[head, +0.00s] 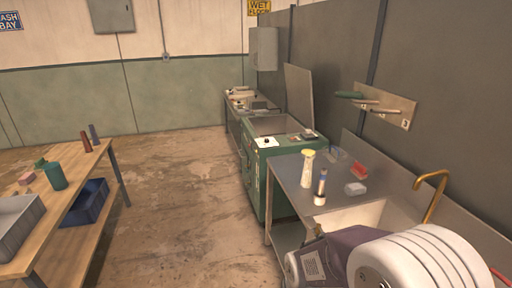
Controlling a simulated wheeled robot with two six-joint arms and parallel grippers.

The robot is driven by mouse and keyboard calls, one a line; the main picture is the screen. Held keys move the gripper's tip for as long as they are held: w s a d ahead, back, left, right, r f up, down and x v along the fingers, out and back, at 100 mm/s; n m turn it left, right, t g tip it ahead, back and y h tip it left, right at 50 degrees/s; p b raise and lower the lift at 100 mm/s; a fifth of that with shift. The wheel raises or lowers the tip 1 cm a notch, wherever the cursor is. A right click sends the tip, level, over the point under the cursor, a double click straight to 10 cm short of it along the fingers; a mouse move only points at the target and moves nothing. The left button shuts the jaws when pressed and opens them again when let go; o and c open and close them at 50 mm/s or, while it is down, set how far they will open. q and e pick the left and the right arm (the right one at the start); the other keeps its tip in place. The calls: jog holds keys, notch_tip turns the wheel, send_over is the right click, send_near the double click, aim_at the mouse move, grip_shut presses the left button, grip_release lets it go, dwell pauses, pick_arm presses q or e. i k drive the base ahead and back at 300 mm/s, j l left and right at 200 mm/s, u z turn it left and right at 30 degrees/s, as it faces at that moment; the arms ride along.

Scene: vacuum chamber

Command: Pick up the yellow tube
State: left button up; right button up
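A pale cream container with a yellow top (308,169) stands upright on the left part of the metal sink counter. It is the most yellow tube-like thing I see, but I cannot tell for sure that it is the yellow tube. The two stand close together. Neither of my grippers shows in the head view, and nothing in view is being held.
The metal counter (287,172) has a sink (352,217), a brass faucet (432,190), a red block (359,170) and a clear box (355,189). A green machine (258,180) stands behind. A wooden table (75,212) is at left. The floor (180,215) between is clear.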

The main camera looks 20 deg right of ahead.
aim_at(306, 174)
jog(key=i+j+z, duration=0.15)
jog(key=i+z, duration=0.25)
jog(key=i, duration=0.2)
jog(key=i+j+z, duration=0.4)
jog(key=i, duration=0.2)
jog(key=i+j+z, duration=0.4)
jog(key=i, duration=0.15)
jog(key=i+j+z, duration=0.15)
jog(key=z, duration=0.3)
jog(key=i+j+z, duration=0.3)
jog(key=z, duration=0.2)
jog(key=i+j+z, duration=0.15)
jog(key=j+z, duration=0.15)
jog(key=z, duration=0.15)
jog(key=i+j+z, duration=0.1)
jog(key=j+z, duration=0.6)
jog(key=z, duration=0.25)
jog(key=j+z, duration=0.45)
jog(key=k+j+z, duration=0.1)
jog(key=j+z, duration=0.2)
jog(key=z, duration=0.15)
jog(key=j+z, duration=0.2)
jog(key=k+j, duration=0.05)
jog(key=j, duration=0.05)
